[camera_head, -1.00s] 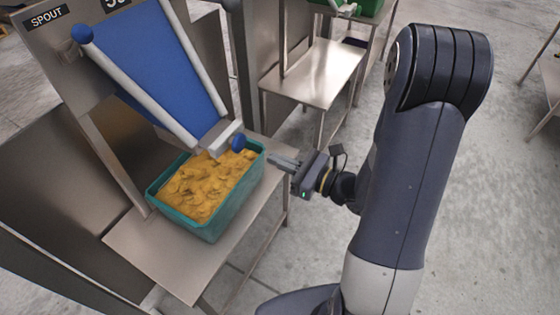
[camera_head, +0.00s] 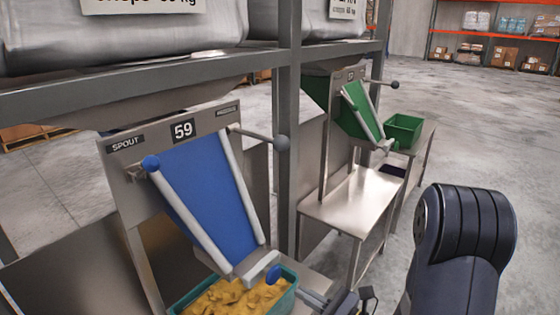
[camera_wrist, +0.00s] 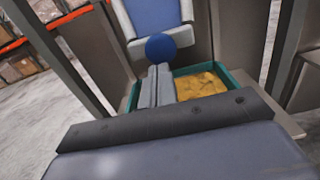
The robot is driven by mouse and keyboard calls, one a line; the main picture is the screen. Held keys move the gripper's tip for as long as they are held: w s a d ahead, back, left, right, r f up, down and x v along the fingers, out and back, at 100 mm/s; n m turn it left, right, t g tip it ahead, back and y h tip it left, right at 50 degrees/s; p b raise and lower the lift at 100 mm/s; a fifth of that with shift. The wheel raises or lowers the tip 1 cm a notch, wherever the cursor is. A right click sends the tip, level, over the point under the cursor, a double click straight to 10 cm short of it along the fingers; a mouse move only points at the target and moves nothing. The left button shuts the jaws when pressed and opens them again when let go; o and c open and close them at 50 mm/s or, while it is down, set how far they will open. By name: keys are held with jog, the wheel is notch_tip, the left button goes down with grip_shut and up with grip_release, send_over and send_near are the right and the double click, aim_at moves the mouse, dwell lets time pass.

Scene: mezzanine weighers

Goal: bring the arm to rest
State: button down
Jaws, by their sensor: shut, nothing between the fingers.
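My gripper (camera_head: 318,300) shows at the bottom edge of the head view, just right of the teal crate. In the wrist view its two fingers (camera_wrist: 156,88) are pressed together with nothing between them. They point toward the blue ball knob (camera_wrist: 160,46) at the lower end of the blue chute (camera_head: 205,190). My arm rises at the lower right of the head view; its lower part is cut off. The teal crate (camera_head: 283,303) holds yellow crisps (camera_head: 235,298) under the chute. It also shows in the wrist view (camera_wrist: 232,76), beyond the fingers.
A second station with a green chute (camera_head: 362,110) and a green crate (camera_head: 404,130) stands farther back. A steel table (camera_head: 352,200) lies between. A lever with a grey knob (camera_head: 281,143) sticks out beside the spout 59 panel (camera_head: 183,130). Open floor lies at the right.

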jog(key=shift+b+v, duration=0.35)
jog(key=shift+v, duration=1.9)
jog(key=shift+a, duration=0.15)
